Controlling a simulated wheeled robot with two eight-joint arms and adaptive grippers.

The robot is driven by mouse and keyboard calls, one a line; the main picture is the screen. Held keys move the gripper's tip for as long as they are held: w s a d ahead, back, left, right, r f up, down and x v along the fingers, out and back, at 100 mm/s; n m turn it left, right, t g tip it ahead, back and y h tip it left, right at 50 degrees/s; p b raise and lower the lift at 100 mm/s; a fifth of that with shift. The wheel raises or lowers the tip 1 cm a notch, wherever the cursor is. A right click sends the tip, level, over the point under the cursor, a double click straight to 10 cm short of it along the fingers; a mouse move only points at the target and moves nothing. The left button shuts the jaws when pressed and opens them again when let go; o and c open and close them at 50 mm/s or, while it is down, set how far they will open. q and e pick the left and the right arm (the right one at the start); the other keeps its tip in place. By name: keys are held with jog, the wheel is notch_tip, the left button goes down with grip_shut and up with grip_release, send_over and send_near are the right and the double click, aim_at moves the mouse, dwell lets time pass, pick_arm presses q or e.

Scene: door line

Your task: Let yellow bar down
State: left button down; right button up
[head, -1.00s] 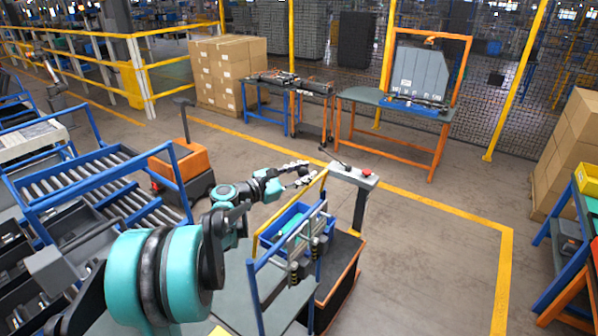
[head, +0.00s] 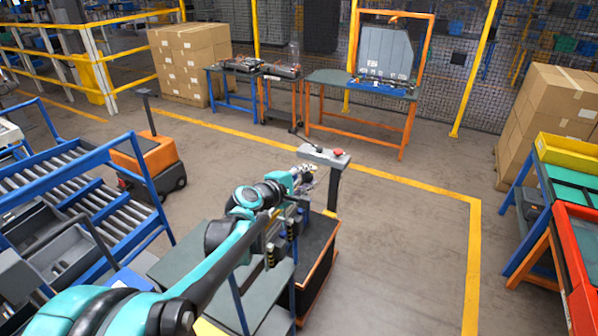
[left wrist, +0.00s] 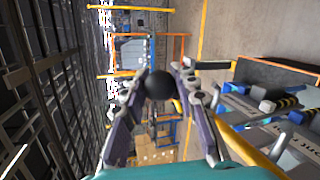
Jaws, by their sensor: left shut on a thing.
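My left gripper (head: 306,180) is in the middle of the head view, above the blue-framed station beside a dark cart. In the left wrist view its fingers (left wrist: 164,78) are closed around a round black knob (left wrist: 158,85). A piece of the yellow bar (left wrist: 258,160) shows at the lower right of that view, slanting behind my gripper. How the knob joins the bar is hidden. In the head view my left arm covers most of the bar; only a small yellow piece (head: 274,214) shows beside it. My right gripper is not in view.
A grey post with a red button (head: 338,153) stands just behind the gripper. A roller rack (head: 60,170) and an orange cart (head: 145,160) are at left. A workbench (head: 360,88) stands behind. Open floor lies to the right.

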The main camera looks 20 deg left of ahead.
pick_arm(q)
notch_tip(320, 180, down, 10)
jog(key=d+m+y+b, duration=0.2)
jog(key=m+y+b, duration=0.1)
jog(key=m+b, duration=0.2)
jog(key=shift+d+f+b, duration=0.15)
jog(key=shift+d+b, duration=0.25)
jog(key=shift+b, duration=0.75)
jog(key=shift+s+f, duration=0.1)
jog(key=shift+s, duration=0.05)
jog(key=c, duration=1.1)
grip_release()
jog(key=shift+c, duration=0.2)
jog(key=shift+a, duration=0.1)
jog(key=v, duration=1.2)
